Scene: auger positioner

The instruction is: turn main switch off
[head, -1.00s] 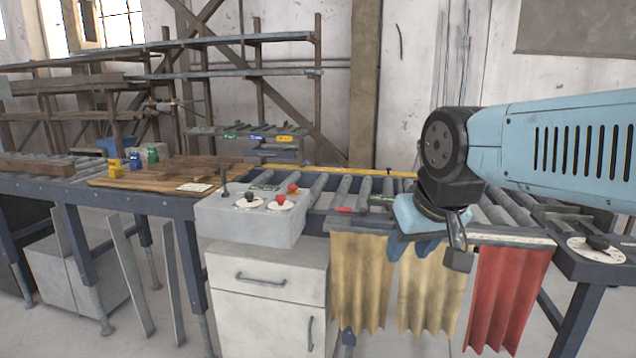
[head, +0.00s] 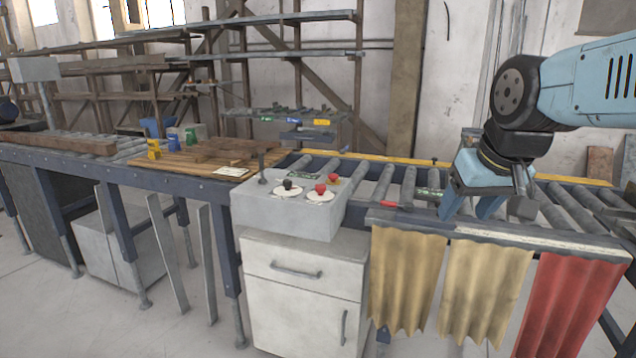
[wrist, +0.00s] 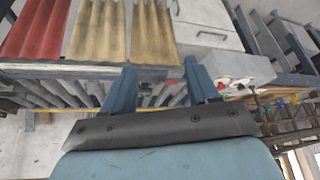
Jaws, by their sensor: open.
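A grey control box (head: 285,216) stands on a white cabinet. On its top are a black knob (head: 287,185) and a red knob (head: 320,188), each on a white round plate, and a red knob with yellow (head: 334,178) behind them. I cannot tell from any label which is the main switch. My gripper (head: 468,213) is open and empty, pointing down near the roller table's front rail, right of the box and apart from it. In the wrist view, the box (wrist: 247,68) lies right of my gripper (wrist: 160,78), which touches nothing I can make out.
An upright dark lever (head: 262,167) rises at the box's left edge. Yellow and red curtains (head: 408,280) hang from the front rail. Rollers (head: 408,188) lie behind the box. Wooden boards (head: 190,165) and small coloured blocks (head: 172,143) lie to the left.

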